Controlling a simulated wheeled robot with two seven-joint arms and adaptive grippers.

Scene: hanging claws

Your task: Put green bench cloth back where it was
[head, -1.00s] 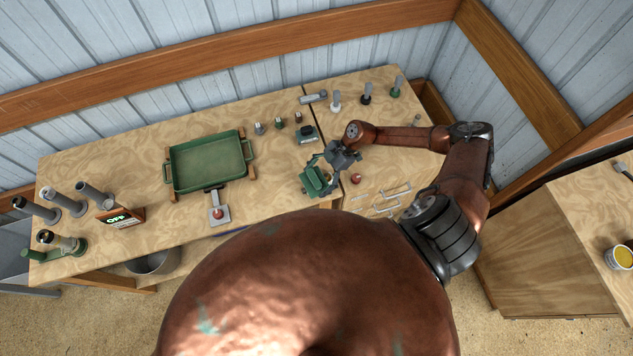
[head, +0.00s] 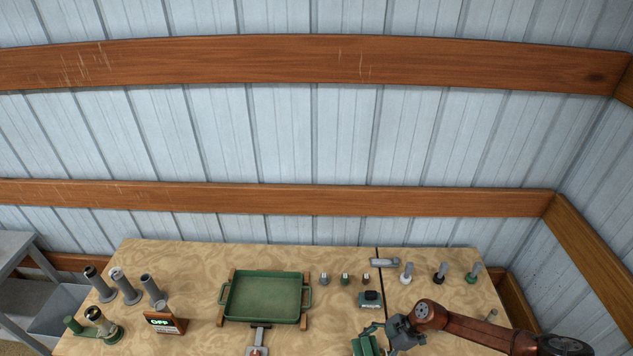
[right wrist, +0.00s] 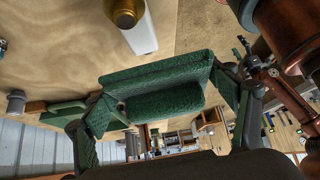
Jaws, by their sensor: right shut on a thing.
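The green bench cloth (head: 364,346) is at the bottom edge of the head view, at the front of the bench right of the green tray. My right gripper (head: 378,334) is shut on it. In the right wrist view the folded cloth (right wrist: 158,82) spans the space between the two fingers of my right gripper (right wrist: 165,100). I cannot tell whether the cloth touches the bench top. My left gripper is not in view.
The green tray (head: 229,303) sits on wooden supports. A small OFF sign (head: 166,323) and several grey cylinders (head: 128,288) stand at the left. Small fittings stand behind the gripper, including a dark-topped green block (head: 370,300). A ribbed wall (head: 300,140) rises behind the bench (head: 205,262).

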